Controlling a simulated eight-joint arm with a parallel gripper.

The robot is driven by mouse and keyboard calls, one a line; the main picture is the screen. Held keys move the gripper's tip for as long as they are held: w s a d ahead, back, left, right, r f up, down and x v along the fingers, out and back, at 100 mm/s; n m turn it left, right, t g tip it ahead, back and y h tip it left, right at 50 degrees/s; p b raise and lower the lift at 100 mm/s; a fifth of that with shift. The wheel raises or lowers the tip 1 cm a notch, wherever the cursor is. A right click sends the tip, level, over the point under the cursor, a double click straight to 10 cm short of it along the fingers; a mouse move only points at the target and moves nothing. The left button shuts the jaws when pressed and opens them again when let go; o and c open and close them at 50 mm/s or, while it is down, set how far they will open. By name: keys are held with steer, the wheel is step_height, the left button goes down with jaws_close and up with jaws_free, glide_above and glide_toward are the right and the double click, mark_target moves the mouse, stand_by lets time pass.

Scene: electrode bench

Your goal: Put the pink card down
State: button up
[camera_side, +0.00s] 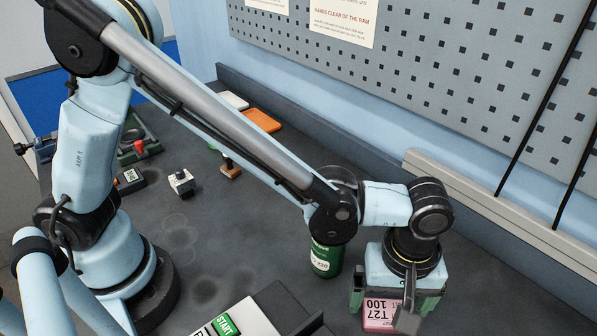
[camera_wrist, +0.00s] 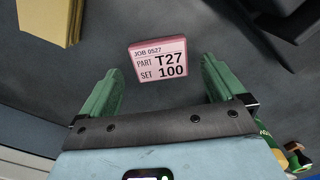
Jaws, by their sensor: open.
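The pink card (camera_side: 379,313) has a pale label reading T27 and 100. In the wrist view the pink card (camera_wrist: 158,60) is between and slightly beyond my fingertips, with a gap on either side. My gripper (camera_side: 384,298) is at the lower right of the side view, pointing down over the card, which it partly hides. In the wrist view my gripper (camera_wrist: 163,76) has its green fingers spread apart with nothing held. The card appears to be at the dark bench top (camera_side: 210,250); its exact contact is hard to see.
A green can (camera_side: 326,262) stands left of my gripper in the side view. A box with a green START label (camera_side: 228,323) is at the bottom. A yellow object (camera_wrist: 45,22) and a dark block (camera_wrist: 288,18) flank the card. Bare bench surrounds the card.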

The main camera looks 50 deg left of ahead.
mark_target(384, 312)
step_height(384, 312, up, 10)
steer(key=w+a+r+m+t, duration=0.1)
steer(key=a, duration=0.3)
steer(key=a+r+m+t, duration=0.1)
steer(key=a, duration=0.4)
steer(key=w+a+m+h, duration=0.1)
steer(key=a, duration=0.4)
steer(key=shift+w+a+r+m+t, duration=0.1)
steer(key=shift+w+r+m+t, duration=0.2)
steer(key=shift+r+t, duration=0.1)
steer(key=s+a+m+t, duration=0.1)
steer(key=a+m+t, duration=0.1)
steer(key=a, duration=0.5)
steer(key=s+a+f+m+t+y, duration=0.1)
steer(key=s+a+m+t, duration=0.1)
steer(key=a, duration=0.6)
steer(key=shift+s+f+m, duration=0.25)
steer(key=shift+f+m, duration=0.05)
steer(key=shift+m, duration=0.4)
